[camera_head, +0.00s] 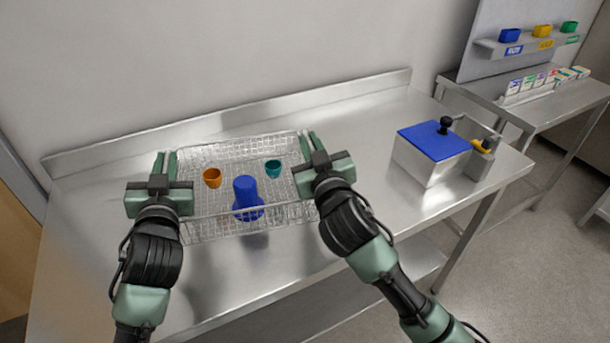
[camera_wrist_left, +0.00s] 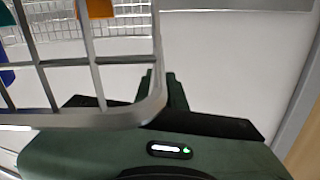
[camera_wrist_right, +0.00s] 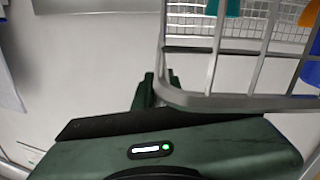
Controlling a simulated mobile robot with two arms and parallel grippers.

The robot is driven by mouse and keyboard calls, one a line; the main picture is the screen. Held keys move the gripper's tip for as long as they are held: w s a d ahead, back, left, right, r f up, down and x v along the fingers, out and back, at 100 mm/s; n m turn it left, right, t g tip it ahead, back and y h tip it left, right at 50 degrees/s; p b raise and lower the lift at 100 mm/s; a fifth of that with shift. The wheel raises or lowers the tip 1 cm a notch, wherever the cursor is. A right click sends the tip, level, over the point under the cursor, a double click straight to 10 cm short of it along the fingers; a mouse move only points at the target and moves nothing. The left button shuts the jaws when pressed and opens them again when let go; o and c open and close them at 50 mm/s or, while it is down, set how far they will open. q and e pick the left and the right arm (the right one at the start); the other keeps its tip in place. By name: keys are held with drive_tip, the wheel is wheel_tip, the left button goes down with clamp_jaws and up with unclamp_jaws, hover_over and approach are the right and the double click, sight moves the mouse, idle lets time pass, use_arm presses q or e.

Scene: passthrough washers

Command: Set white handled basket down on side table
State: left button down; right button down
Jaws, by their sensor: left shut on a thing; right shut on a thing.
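The white handled basket (camera_head: 225,226) is a pale wire basket over the steel side table (camera_head: 345,115) in the head view. It holds an orange cup (camera_head: 212,178), a teal cup (camera_head: 273,169) and a blue cup-like item (camera_head: 247,192). My left gripper (camera_head: 165,168) is shut on the basket's left end, and my right gripper (camera_head: 311,150) is shut on its right end. The basket's wire frame also shows close up in the left wrist view (camera_wrist_left: 95,118) and the right wrist view (camera_wrist_right: 230,100). I cannot tell whether its bottom touches the tabletop.
A box with a blue lid (camera_head: 433,142) and a crank stands on the table's right part. A raised back edge (camera_head: 240,118) runs along the wall. A second steel table (camera_head: 550,100) at the right holds small packets, with coloured bins on a shelf above. Bare tabletop lies between basket and box.

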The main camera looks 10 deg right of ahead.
use_arm(q)
drive_tip(key=shift+a+r, duration=0.1)
drive_tip(key=shift+r, duration=0.05)
use_arm(e)
drive_tip(key=shift+r, duration=0.2)
use_arm(q)
drive_tip(key=shift+f, duration=0.2)
use_arm(e)
drive_tip(key=shift+f, duration=0.2)
